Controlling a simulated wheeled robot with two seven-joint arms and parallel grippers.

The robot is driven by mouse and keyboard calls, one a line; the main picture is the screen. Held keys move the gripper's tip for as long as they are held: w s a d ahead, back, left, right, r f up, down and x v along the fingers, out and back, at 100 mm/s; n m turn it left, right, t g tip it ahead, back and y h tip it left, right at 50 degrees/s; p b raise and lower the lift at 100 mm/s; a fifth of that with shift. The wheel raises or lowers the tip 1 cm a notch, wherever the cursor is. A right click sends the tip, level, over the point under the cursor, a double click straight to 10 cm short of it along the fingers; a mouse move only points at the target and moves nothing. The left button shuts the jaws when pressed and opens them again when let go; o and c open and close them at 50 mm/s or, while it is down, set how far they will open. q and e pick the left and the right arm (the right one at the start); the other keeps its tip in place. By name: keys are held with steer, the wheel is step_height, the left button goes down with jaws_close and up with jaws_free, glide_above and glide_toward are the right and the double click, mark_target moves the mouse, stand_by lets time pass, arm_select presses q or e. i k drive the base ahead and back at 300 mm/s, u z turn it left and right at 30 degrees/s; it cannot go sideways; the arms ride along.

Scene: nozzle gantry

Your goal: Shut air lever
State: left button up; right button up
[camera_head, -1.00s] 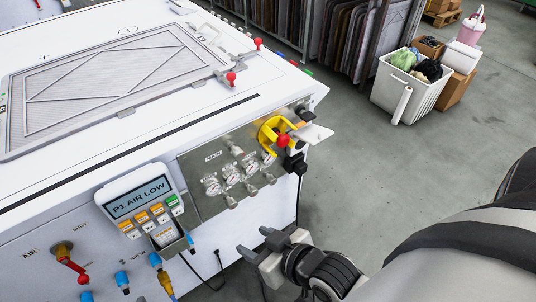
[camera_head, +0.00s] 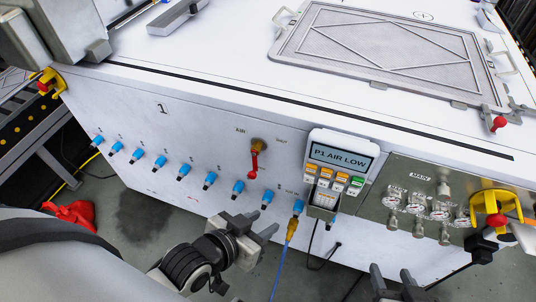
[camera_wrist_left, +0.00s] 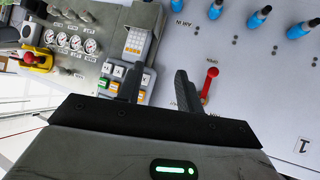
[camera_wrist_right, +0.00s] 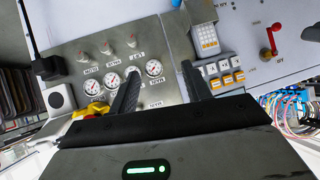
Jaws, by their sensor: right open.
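The air lever (camera_head: 254,163) is a red handle on a brass valve (camera_head: 258,146) on the white front panel. It hangs roughly straight down, with an AIR label at its upper left. It also shows in the left wrist view (camera_wrist_left: 209,85) and the right wrist view (camera_wrist_right: 271,40). My left gripper (camera_head: 254,226) is open and empty, below the lever in the head view and apart from it. My right gripper (camera_head: 392,272) is open and empty, lower right, below the gauge panel. In the left wrist view the left finger overlaps the handheld unit.
A handheld unit reading "P1 AIR LOW" (camera_head: 341,155) hangs right of the lever. Several blue fittings (camera_head: 210,180) line the panel below and left of it; a blue hose drops from a yellow connector (camera_head: 291,229). A gauge panel (camera_head: 418,175) and yellow guard (camera_head: 497,204) are further right.

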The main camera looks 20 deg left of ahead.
mark_target(252, 175)
steer(key=k, duration=0.5)
steer(key=u, duration=0.9)
steer(key=i, duration=0.6)
steer(key=z, duration=0.15)
